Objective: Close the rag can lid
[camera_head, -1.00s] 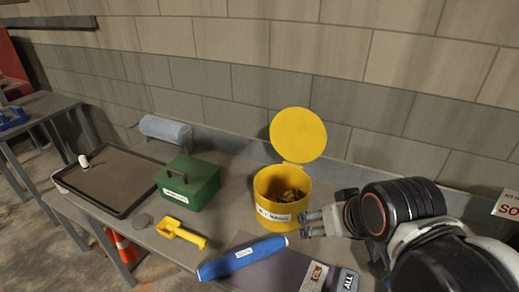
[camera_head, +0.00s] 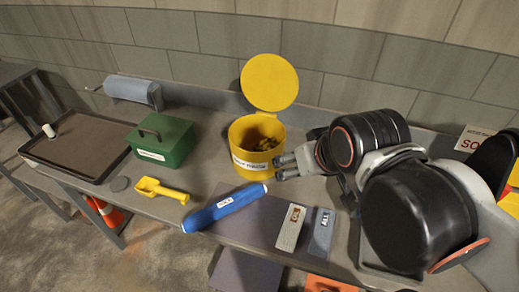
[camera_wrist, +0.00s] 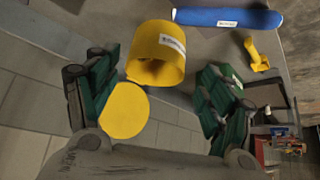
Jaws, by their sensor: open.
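The yellow rag can (camera_head: 243,141) stands upright on the bench, with a white label on its front and dark contents inside. Its round yellow lid (camera_head: 269,82) stands up and open at the back of the rim, toward the wall. My gripper (camera_head: 282,167) is just right of the can, apart from the lid. In the wrist view, the fingers of my gripper (camera_wrist: 155,100) are spread wide, with the can (camera_wrist: 158,42) and the lid (camera_wrist: 124,111) showing between them. Nothing is held. Whether a finger touches the can's side cannot be told.
A blue roll (camera_head: 226,206) lies in front of the can. A yellow scoop (camera_head: 160,190), a green box (camera_head: 170,145) and a dark tray (camera_head: 80,147) stand to the left. Two labelled blocks (camera_head: 291,228) lie at the front. The block wall (camera_head: 330,60) rises close behind the lid.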

